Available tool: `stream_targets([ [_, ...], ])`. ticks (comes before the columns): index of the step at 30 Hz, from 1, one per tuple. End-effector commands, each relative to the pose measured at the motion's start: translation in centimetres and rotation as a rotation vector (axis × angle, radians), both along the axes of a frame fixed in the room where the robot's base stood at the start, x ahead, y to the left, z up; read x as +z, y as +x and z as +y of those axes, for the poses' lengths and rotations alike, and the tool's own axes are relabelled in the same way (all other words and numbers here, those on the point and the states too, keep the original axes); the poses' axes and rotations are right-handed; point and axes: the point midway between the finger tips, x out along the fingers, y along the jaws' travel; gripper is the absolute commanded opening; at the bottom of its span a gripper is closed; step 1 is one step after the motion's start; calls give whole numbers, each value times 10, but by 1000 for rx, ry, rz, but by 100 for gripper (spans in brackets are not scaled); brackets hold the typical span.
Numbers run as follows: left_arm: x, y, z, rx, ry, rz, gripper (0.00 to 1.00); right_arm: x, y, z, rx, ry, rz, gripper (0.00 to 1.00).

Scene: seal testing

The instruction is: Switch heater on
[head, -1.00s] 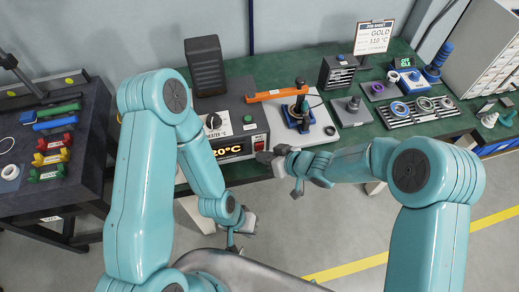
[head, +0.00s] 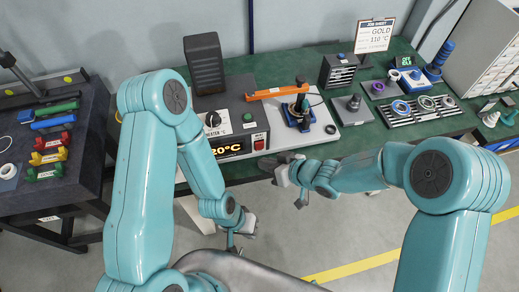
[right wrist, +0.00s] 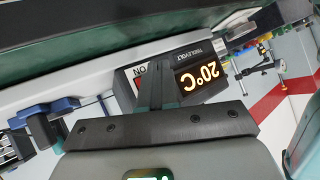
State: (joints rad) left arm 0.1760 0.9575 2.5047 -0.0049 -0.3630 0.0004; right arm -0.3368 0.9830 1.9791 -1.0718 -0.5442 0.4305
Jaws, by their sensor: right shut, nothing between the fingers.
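A red switch (head: 260,141) sits right of the display. My right gripper (head: 270,165) is shut and empty, just in front of and below the switch, seemingly apart from it. In the right wrist view the shut fingers (right wrist: 155,88) point at the heater front and partly hide the red switch; the display (right wrist: 200,80) appears upside down. My left gripper (head: 243,232) hangs low, away from the heater; its jaws are unclear.
A job sheet (head: 374,36) reads GOLD 110 °C. A dark side table (head: 80,180) with coloured clamps stands left. The floor in front is clear.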

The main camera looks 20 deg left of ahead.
Motion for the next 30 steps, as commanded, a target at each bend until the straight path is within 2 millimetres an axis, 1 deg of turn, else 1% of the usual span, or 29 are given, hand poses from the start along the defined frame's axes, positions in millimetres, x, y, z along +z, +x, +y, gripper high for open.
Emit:
stream_targets([
  [1,-4,0,0,0,0,0,0,-1,-4,-3,-1,0,1,0],
  [6,-10,0,0,0,0,0,0,1,-18,-13,-1,0,0,0],
  [12,-12,0,0,0,0,0,0,4,-28,-19,-1,0,0,0],
  [27,-12,0,0,0,0,0,0,4,-28,-19,-1,0,0,0],
  [29,-12,0,0,0,0,0,0,3,-26,-22,-9,0,3,0],
  [30,-12,0,0,0,0,0,0,0,-22,-29,-27,-1,10,0],
])
